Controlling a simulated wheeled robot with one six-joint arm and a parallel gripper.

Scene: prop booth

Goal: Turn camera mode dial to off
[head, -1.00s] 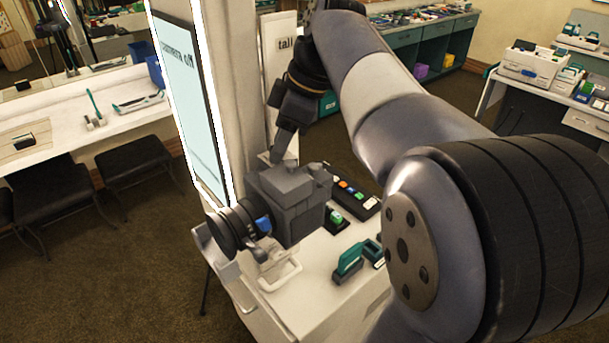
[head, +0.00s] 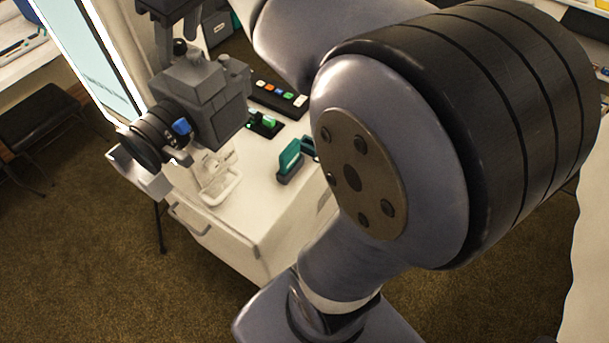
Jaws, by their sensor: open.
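The camera (head: 205,98) is a grey boxy body with a black lens (head: 150,132) pointing left and a blue part at its side. It stands at the front left of a white cabinet. My gripper (head: 177,38) is at the top edge of the head view, over the camera's far top side. Its dark fingers point down, apart. A small dark round knob (head: 180,47) shows between or just behind them; I cannot tell if it is the mode dial or whether the fingers touch it. The dial's marking is not readable.
On the white cabinet top (head: 240,205) lie a strip of coloured buttons (head: 279,97), a small green item (head: 266,123) and a teal stapler-like item (head: 289,160). A lit panel (head: 92,55) stands behind the camera at left. My arm covers much of the right side.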

